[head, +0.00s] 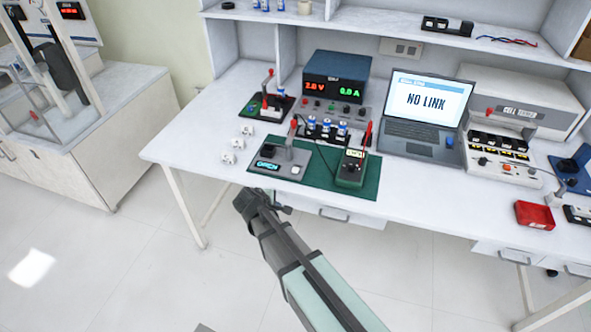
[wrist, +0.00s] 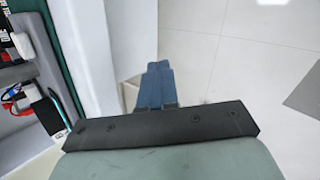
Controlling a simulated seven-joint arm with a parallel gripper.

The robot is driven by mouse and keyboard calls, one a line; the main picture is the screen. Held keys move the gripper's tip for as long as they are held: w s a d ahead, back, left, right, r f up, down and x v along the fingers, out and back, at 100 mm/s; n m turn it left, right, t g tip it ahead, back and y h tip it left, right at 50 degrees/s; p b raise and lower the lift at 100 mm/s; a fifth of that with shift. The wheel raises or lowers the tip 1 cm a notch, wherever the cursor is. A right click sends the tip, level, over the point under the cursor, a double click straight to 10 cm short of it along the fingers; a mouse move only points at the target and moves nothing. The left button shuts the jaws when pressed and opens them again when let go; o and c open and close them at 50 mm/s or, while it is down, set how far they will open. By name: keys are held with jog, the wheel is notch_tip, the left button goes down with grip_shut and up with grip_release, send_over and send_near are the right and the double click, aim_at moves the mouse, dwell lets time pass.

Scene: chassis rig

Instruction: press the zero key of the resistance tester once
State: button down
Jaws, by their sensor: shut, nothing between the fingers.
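A grey tester (head: 283,160) with a lit cyan display reading OPEN stands at the front left of the green mat (head: 325,178) in the head view; I take it as the resistance tester. A small pale key (head: 296,170) shows on its right front; its label is too small to read. My gripper (head: 245,200) is in front of the bench edge, below and to the left of the tester, apart from it. In the wrist view the blue fingers (wrist: 157,70) are together, with nothing between them, over the floor side.
A green handheld meter (head: 351,168) stands right of the tester. Battery cells in a holder (head: 325,130) and a power supply (head: 336,78) stand behind. Small white blocks (head: 237,144) lie to the left. A laptop (head: 424,115) is further right.

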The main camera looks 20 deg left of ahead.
jog(key=s+a+r+n+t+y, duration=0.1)
jog(key=a+r+n+t, duration=0.1)
jog(key=a+r, duration=0.65)
notch_tip(320, 180, up, 13)
jog(key=g+h, duration=0.1)
jog(key=h, duration=0.2)
send_over(294, 171)
jog(key=shift+f, duration=0.1)
jog(key=shift+f, duration=0.15)
jog(key=shift+f, duration=4.25)
jog(key=shift+f, duration=0.15)
jog(key=shift+f, duration=0.3)
